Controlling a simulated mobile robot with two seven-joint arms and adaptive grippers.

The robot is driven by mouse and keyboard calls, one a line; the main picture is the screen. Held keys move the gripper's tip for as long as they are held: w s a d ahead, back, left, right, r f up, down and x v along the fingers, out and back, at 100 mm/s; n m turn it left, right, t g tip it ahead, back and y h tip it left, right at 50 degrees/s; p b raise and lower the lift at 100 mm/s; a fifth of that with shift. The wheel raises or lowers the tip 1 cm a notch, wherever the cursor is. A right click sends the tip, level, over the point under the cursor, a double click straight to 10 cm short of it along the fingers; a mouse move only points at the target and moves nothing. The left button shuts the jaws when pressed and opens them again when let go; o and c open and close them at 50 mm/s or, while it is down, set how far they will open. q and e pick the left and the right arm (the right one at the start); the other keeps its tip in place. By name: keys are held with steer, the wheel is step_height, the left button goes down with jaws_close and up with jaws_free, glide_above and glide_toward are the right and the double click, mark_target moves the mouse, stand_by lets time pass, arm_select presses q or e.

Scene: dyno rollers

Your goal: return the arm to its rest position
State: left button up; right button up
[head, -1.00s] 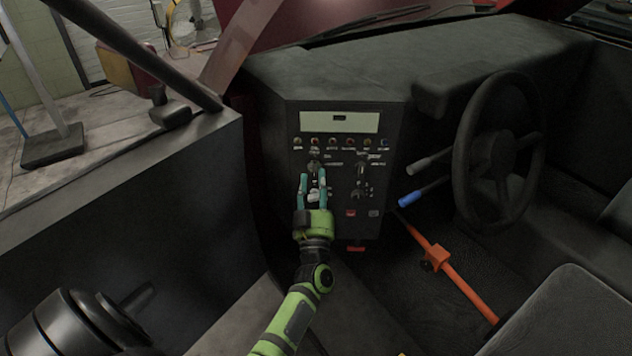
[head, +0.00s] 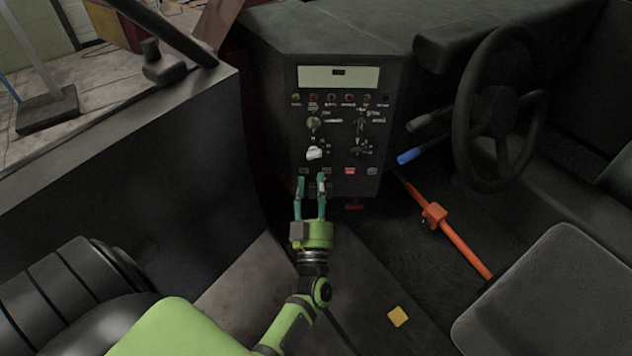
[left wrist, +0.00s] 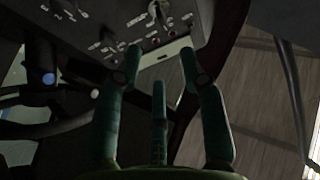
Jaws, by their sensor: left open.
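My left gripper (head: 311,180) is open and empty in the head view. Its teal fingertips point up toward the lower part of the black control panel (head: 338,215), just below a white knob (head: 314,153). In the left wrist view the open fingers (left wrist: 158,70) stretch up toward the panel (left wrist: 115,25), apart from its knobs. My green left arm (head: 293,322) comes in from the bottom of the head view. My right gripper is in neither view.
A steering wheel (head: 502,118), a blue-tipped lever (head: 410,156) and an orange bar (head: 455,243) are on the right. A dark seat (head: 535,300) is at the lower right. A yellow block (head: 398,316) lies on the floor. A dark side wall (head: 190,160) stands on the left.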

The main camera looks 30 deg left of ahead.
arm_select(q)
steer(key=d+f+m+g+h+p, duration=0.1)
steer(key=d+f+m+h, duration=0.25)
steer(key=f, duration=0.35)
steer(key=d+f+m+h, duration=0.2)
steer(key=d+f+h, duration=0.1)
steer(key=f+h, duration=0.3)
steer(key=s+d+f+m+g+h, duration=0.1)
steer(key=s+d+f+g, duration=0.15)
steer(key=f, duration=0.35)
steer(key=s+d+f+m+g+h+p, duration=0.1)
steer(key=s+f+g, duration=0.1)
steer(key=s+f, duration=0.25)
steer(key=s+d+f+g+h, duration=0.1)
steer(key=s+f+g, duration=0.1)
steer(key=f, duration=0.4)
steer(key=s+a+f+g, duration=0.1)
steer(key=s+f+g, duration=0.2)
steer(key=s, duration=0.7)
steer(key=s+a+f+m+g+p, duration=0.1)
steer(key=s+f+g, duration=0.3)
steer(key=s, duration=0.6)
steer(key=s+a+f+g, duration=0.2)
steer(key=s+f+g, duration=0.1)
steer(key=s+f, duration=0.4)
steer(key=s, duration=0.3)
steer(key=shift+s+a+f+m+p, duration=0.15)
steer(key=shift+s+a+m+p, duration=0.05)
steer(key=shift+m+p, duration=0.15)
